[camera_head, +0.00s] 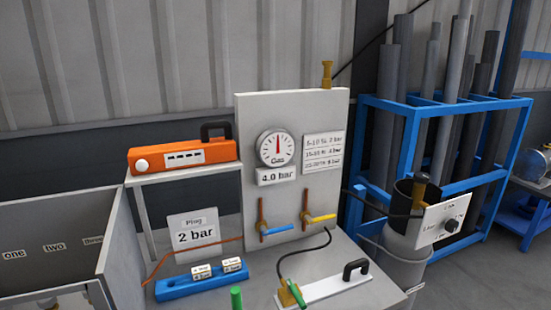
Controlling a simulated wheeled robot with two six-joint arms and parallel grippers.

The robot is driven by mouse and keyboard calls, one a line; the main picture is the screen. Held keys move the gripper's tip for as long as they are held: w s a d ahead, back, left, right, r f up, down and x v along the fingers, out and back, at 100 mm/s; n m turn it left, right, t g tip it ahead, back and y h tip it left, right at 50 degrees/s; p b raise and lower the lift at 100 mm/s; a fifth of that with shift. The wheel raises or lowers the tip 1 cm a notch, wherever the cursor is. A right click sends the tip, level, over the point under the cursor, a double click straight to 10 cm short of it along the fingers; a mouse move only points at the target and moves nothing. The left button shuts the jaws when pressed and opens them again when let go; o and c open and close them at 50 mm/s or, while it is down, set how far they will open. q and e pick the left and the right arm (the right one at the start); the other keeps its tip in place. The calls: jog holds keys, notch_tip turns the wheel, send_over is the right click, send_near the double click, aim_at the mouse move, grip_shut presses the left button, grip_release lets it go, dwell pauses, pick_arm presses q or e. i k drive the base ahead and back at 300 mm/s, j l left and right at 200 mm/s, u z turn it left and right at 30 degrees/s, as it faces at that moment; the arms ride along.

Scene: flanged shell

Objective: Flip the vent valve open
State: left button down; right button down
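No valve carries a readable "vent" label, so I cannot tell which one is the vent valve. On the upright grey panel (292,110), a blue valve lever (277,229) and a yellow valve lever (321,218) both lie roughly level, pointing right from their copper pipes. A green lever (294,265) on a brass fitting (288,296) sits at the left end of a white plate with a black handle, on the bench. The gauge (277,147) needle points about straight up; the label below reads 4.0 bar. Neither of my grippers is in view.
An orange box (182,157) stands on a shelf at left, above a "2 bar" card (195,234). A blue block (202,280) and green peg (236,298) are on the bench. A labelled bin is far left. A bucket (393,245) and blue pipe rack (443,185) stand right.

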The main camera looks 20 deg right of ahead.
aim_at(310, 222)
jog(key=i+l+z, duration=0.1)
jog(key=l+z, duration=0.2)
jog(key=z, duration=0.15)
jog(key=i+l+z, duration=0.15)
jog(key=z, duration=0.25)
jog(key=i+l, duration=0.05)
jog(key=l, duration=0.05)
